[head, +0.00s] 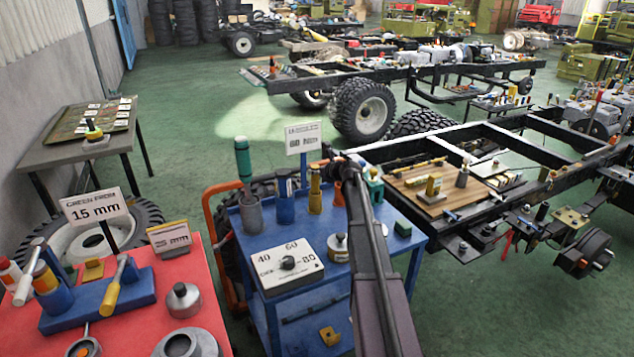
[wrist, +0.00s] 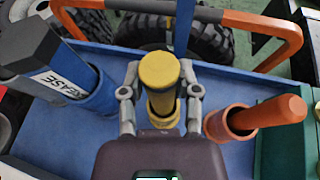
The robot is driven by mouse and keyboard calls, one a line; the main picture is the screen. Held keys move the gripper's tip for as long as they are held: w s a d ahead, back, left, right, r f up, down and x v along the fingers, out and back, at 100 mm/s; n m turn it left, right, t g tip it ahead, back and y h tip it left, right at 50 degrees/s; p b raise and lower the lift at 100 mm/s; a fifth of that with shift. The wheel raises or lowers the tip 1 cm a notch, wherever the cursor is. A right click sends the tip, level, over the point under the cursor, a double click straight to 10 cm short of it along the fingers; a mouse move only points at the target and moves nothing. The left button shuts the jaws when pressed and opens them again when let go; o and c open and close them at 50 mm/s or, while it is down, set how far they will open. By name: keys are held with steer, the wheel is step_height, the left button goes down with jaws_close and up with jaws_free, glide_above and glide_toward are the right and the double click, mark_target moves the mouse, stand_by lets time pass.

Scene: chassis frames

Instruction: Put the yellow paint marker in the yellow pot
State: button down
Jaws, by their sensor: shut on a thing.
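The yellow paint marker (wrist: 159,70) stands upright between my gripper's fingers (wrist: 161,98) in the wrist view. Its lower end is inside the mouth of the yellow pot (wrist: 163,120); how deep it reaches is hidden. My gripper is shut on the marker. In the head view the marker (head: 315,180) shows above the yellow pot (head: 315,203) on the blue cart. My dark arm reaches in from below on the right there, and the fingers are hard to make out.
A blue pot (wrist: 97,98) with a blue grease marker is left of the yellow pot. An orange pot (wrist: 216,122) with a leaning orange marker is close on the right. A dial box (head: 288,264) and a sign (head: 303,138) are also on the cart (head: 290,330).

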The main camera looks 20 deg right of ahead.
mark_target(318, 178)
steer(key=shift+f, duration=0.1)
steer(key=shift+f+b, duration=1.8)
steer(key=shift+b, duration=0.1)
steer(key=shift+f, duration=0.15)
steer(key=shift+c, duration=1.7)
jaws_free()
steer(key=shift+s+r, duration=0.15)
steer(key=shift+r, duration=0.15)
steer(key=p+v, duration=0.4)
steer(key=v, duration=0.7)
steer(key=shift+s+d+p, duration=0.15)
steer(key=shift+s+p, duration=0.15)
steer(key=shift+s, duration=0.05)
steer(key=shift+r, duration=0.1)
